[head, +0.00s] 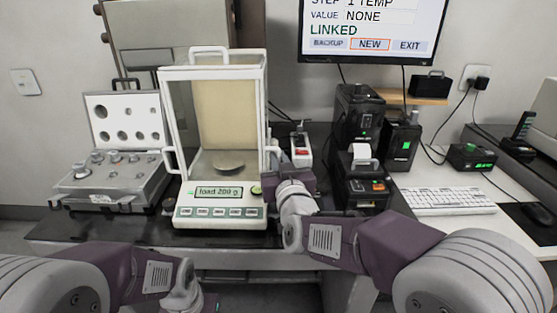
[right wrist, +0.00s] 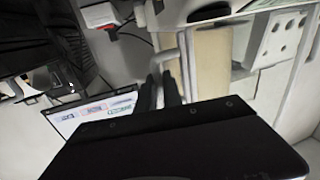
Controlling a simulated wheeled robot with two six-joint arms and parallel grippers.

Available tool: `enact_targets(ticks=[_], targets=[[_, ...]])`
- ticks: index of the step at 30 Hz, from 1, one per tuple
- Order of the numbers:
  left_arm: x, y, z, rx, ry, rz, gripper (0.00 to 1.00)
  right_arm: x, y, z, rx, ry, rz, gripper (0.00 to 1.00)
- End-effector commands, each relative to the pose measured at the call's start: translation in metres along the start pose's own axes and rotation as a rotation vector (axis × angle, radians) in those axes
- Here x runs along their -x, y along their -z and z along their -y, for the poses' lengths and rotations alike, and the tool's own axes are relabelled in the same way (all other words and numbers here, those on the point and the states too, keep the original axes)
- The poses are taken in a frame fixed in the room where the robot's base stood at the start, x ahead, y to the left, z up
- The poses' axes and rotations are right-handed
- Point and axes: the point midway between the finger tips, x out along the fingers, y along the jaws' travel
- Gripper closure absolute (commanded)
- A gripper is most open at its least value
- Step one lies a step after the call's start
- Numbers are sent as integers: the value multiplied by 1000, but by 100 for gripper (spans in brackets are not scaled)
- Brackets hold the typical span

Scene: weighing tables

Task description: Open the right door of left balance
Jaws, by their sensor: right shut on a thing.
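The left balance (head: 222,212) stands on the dark table with its tall clear draft shield upright around a round pan (head: 228,162). Its display reads "load 200 g". My right gripper (head: 280,168) is at the right side of the shield, at the white handle of the right door (head: 273,150). In the right wrist view its dark fingers (right wrist: 161,92) are closed at the white bar handle (right wrist: 184,55); the exact contact is partly hidden. I cannot tell whether the right door stands a little open. My left arm is low at the left, its fingers out of sight.
An open case of weights (head: 112,180) stands left of the balance. A white and red switch box (head: 301,150), black devices (head: 362,190) and a keyboard (head: 446,201) are to the right. A monitor (head: 372,30) hangs above. The table front left is clear.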

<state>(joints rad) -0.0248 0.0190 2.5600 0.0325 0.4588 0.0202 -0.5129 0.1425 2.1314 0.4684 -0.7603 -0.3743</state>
Motion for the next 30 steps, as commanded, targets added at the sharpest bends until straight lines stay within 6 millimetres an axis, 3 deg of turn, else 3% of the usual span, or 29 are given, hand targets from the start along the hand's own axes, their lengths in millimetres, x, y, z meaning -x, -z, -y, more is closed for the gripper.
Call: enact_targets(ticks=[4, 12, 20, 21, 30], targets=[[0, 0, 0, 0, 0, 0, 100, -4, -1, -1, 0, -1, 3, 100], [3, 0, 0, 0, 0, 0, 100, -37, -1, -7, 1, 0, 3, 100], [2, 0, 0, 0, 0, 0, 100, -37, -1, -7, 0, 0, 3, 100], [2, 0, 0, 0, 0, 0, 100, -37, -1, -7, 0, 0, 3, 81], [2, 0, 0, 0, 0, 0, 100, -37, -1, -7, 0, 0, 1, 81]])
